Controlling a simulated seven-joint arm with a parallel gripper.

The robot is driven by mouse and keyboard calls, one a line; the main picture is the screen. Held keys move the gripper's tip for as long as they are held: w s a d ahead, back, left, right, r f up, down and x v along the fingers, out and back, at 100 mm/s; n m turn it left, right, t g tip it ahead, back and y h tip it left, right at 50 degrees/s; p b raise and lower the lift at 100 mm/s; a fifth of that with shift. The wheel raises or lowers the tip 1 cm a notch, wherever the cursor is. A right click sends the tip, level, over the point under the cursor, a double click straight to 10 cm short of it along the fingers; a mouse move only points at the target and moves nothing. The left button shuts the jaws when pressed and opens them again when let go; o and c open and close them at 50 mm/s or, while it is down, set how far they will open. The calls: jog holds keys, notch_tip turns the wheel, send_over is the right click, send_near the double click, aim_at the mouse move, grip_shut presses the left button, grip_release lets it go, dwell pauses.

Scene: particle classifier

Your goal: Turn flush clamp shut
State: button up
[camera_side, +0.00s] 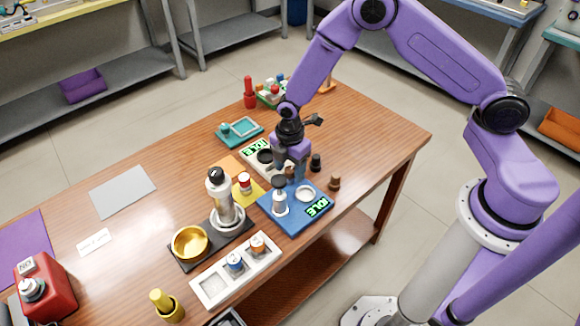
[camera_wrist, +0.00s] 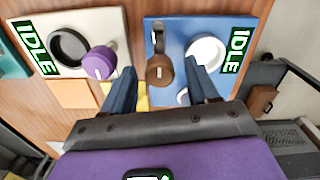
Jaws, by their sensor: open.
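No part is labelled as the flush clamp, so I cannot tell for sure which one it is. A blue station (camera_side: 292,222) with a green IDLE display (camera_side: 317,207) carries a white round cup (camera_side: 304,193) and a pale upright post with a dark cap (camera_side: 279,182). In the wrist view, a brown knob (camera_wrist: 159,70) stands on the blue plate (camera_wrist: 187,22), beside the white cup (camera_wrist: 207,52). My gripper (camera_wrist: 163,82) is open and points down over the blue station; the brown knob shows between its fingers. I see no contact.
A pale station (camera_wrist: 92,22) with a black ring (camera_wrist: 68,48) and a purple knob (camera_wrist: 99,62) stands beside the blue one. A silver bottle (camera_side: 220,190), a gold bowl (camera_side: 190,243) and a white tray (camera_side: 213,289) stand nearby.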

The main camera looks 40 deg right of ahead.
jog(key=shift+c, duration=0.2)
jog(key=c, duration=1)
jog(key=shift+m, duration=0.4)
jog(key=m, duration=0.3)
jog(key=shift+m, duration=0.4)
jog(key=m, duration=1.3)
jog(key=shift+m, duration=0.3)
